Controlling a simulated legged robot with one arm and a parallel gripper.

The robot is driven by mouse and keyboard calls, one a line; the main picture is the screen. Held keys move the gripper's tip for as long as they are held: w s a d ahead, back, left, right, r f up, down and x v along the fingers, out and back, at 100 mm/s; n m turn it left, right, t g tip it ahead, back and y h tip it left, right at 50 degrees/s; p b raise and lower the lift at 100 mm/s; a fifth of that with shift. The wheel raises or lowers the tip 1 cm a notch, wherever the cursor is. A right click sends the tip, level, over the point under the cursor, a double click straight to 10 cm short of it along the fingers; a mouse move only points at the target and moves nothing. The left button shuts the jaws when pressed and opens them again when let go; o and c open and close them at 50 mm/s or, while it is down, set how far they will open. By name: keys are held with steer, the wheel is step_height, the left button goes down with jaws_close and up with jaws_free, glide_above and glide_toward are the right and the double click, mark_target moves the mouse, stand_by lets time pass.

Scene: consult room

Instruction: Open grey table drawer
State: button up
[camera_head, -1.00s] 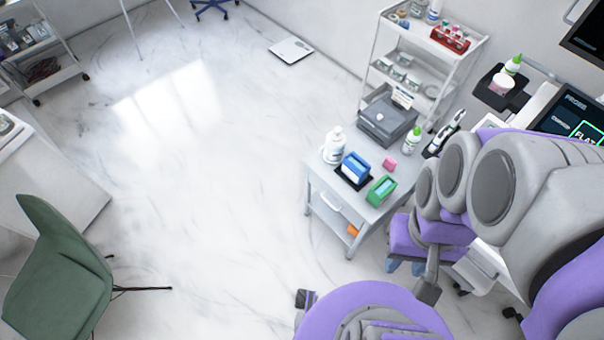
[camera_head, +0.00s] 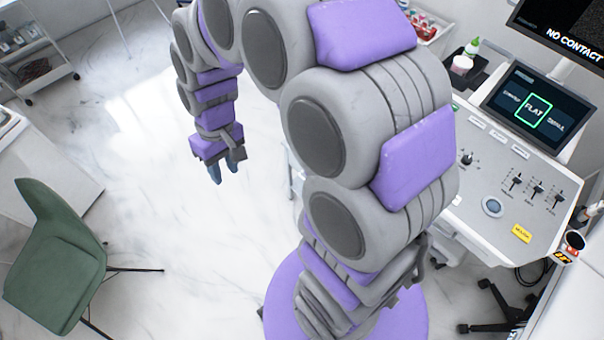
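The grey table (camera_head: 292,168) is almost wholly hidden behind my raised arm. Only a thin strip of its left side and leg shows in the head view. Its drawer and handle are hidden now. My gripper (camera_head: 224,175) hangs at the end of the arm, pointing down over the bare floor, to the left of the table's visible strip. Its two blue-grey fingers are apart and hold nothing that I can see.
A console with a screen (camera_head: 535,108) and sliders stands at the right. A green chair (camera_head: 58,255) and a pale desk are at the left. A trolley (camera_head: 45,75) stands at the upper left. The marble floor between is clear.

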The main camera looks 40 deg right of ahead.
steer(key=w+d+f+t+y+p, duration=0.1)
steer(key=w+d+f+p, duration=0.25)
steer(key=w+f, duration=1.05)
steer(key=w+d+f+m+h+p, duration=0.1)
steer(key=w+d+f, duration=0.25)
steer(key=f, duration=0.25)
steer(key=w+d+f+p, duration=0.2)
steer(key=w+d+f, duration=0.15)
steer(key=f, duration=0.25)
steer(key=s+d+f+h+p, duration=0.2)
steer(key=s+d+f, duration=0.2)
steer(key=d+f, duration=0.55)
steer(key=s+d+f+h+p, duration=0.1)
steer(key=s+d+f+h, duration=0.15)
steer(key=d+f, duration=0.7)
steer(key=shift+y, duration=0.35)
steer(key=d+f+b, duration=0.1)
steer(key=f+b, duration=0.3)
steer(key=f, duration=0.1)
steer(key=d+f+b, duration=0.2)
steer(key=f+b, duration=0.3)
steer(key=d+f+b, duration=0.1)
steer(key=f+b, duration=0.3)
steer(key=f, duration=0.1)
steer(key=shift+s+d+f, duration=0.2)
steer(key=shift+s+f, duration=0.1)
jaws_close()
